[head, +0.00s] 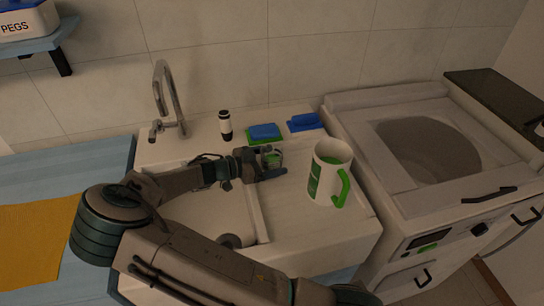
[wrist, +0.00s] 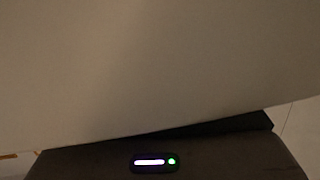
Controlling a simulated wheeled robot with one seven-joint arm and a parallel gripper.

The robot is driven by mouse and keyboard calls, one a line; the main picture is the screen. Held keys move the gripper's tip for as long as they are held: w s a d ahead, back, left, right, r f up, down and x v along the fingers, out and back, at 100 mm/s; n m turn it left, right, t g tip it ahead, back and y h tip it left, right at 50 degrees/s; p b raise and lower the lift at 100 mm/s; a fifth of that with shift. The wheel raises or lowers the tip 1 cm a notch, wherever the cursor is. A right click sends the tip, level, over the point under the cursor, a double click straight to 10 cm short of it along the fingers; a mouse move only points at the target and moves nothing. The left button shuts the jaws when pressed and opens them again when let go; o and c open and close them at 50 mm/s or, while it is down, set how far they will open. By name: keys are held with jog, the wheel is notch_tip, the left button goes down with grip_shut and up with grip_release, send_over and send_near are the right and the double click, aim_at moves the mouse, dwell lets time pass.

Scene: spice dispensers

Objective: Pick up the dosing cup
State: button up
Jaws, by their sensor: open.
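A small clear cup with green in it, which looks like the dosing cup (head: 274,155), stands on the white sink's drainboard in the head view. My gripper (head: 272,164) reaches in from the left at the cup. Its fingers are open and appear to lie around or right beside the cup; I cannot tell whether they touch it. The gripper hides part of the cup. In the wrist view a pale, blurred surface fills most of the picture, and neither the cup nor the fingers can be made out.
A large white jug with a green handle (head: 322,180) stands close to the right of my gripper. Behind are a blue-and-green sponge (head: 264,131), a blue item (head: 304,122), a black-and-white bottle (head: 225,125) and the faucet (head: 166,95). A white washing machine (head: 375,175) stands right.

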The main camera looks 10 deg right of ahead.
jog(key=shift+d, duration=0.2)
jog(key=c, duration=1.2)
jog(key=shift+o, duration=0.2)
jog(key=shift+r, duration=0.1)
jog(key=shift+s+d+r+m+g, duration=0.2)
jog(key=shift+d+r+m+g, duration=0.35)
jog(key=shift+r, duration=0.65)
jog(key=shift+s+d+r+m+g, duration=0.25)
jog(key=shift+r+g, duration=0.55)
jog(key=shift+r, duration=0.4)
jog(key=shift+s+d+r+m+g, duration=0.25)
jog(key=shift+r+m+g, duration=0.35)
jog(key=shift+r, duration=0.6)
jog(key=shift+s+d+r+m+g+y+p, duration=0.15)
jog(key=shift+s+r+m+g+y, duration=0.3)
jog(key=shift+r+m+g, duration=0.55)
jog(key=shift+s+d+r+m+g+y+p, duration=0.15)
jog(key=shift+s+r+m+g+y, duration=0.3)
jog(key=shift+m+g, duration=0.9)
jog(key=shift+s+d+r+m+g+y+p, duration=0.15)
jog(key=shift+s+r+m+g+y, duration=0.45)
jog(key=shift+g, duration=1)
